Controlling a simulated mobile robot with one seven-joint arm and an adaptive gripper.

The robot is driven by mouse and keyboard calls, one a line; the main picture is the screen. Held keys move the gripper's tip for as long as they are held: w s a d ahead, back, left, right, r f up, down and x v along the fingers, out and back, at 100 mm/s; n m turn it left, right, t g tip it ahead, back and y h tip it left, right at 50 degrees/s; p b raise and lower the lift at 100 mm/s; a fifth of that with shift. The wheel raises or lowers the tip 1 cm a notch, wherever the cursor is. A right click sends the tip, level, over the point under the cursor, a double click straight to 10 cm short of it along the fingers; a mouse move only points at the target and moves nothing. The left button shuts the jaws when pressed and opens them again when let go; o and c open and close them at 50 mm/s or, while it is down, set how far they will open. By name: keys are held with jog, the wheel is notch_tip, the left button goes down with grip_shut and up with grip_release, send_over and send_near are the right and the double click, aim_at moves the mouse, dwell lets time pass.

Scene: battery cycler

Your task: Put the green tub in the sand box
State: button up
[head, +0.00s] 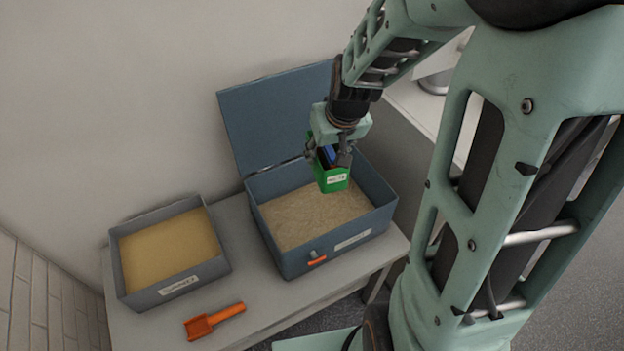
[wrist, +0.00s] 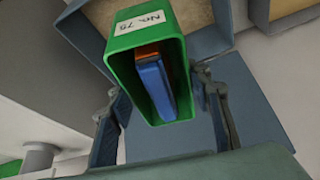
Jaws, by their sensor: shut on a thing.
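The green tub (head: 333,180) is held by my gripper (head: 328,160) above the blue-grey sand box (head: 345,243), whose hinged lid (head: 270,115) stands open behind it. The tub has a white label and holds a blue and an orange piece. In the wrist view the green tub (wrist: 120,62) sits between the two fingers of my gripper (wrist: 165,105), with its label "No. 75" at the top. The sand (head: 300,215) in the box shows below and left of the tub. The gap between tub and sand cannot be told exactly.
A shallow open tray (head: 215,268) of yellowish sand stands to the left on the same table (head: 150,330). An orange scoop (head: 214,320) lies in front of it. The sand box has an orange latch (head: 317,261) on its front. A wall is behind.

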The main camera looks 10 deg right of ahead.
jog(key=w+f+n+g+y+b, duration=0.1)
jog(key=w+f+n+y+b, duration=0.25)
jog(key=f+n+b, duration=0.6)
jog(key=n+g+b, duration=0.5)
jog(key=n+b, duration=0.4)
jog(key=n, duration=0.2)
send_over(319, 216)
notch_tip(319, 216, down, 11)
jog(key=shift+y, duration=0.25)
notch_tip(319, 216, down, 9)
jog(key=shift+f+b, duration=0.2)
jog(key=shift+b, duration=0.5)
jog(key=shift+f, duration=0.25)
jog(key=o, duration=1.6)
jog(key=p+v, duration=0.1)
jog(key=v, duration=1.1)
jog(key=shift+s+r+p, duration=0.1)
jog(key=shift+r+p, duration=0.2)
jog(key=shift+p, duration=0.05)
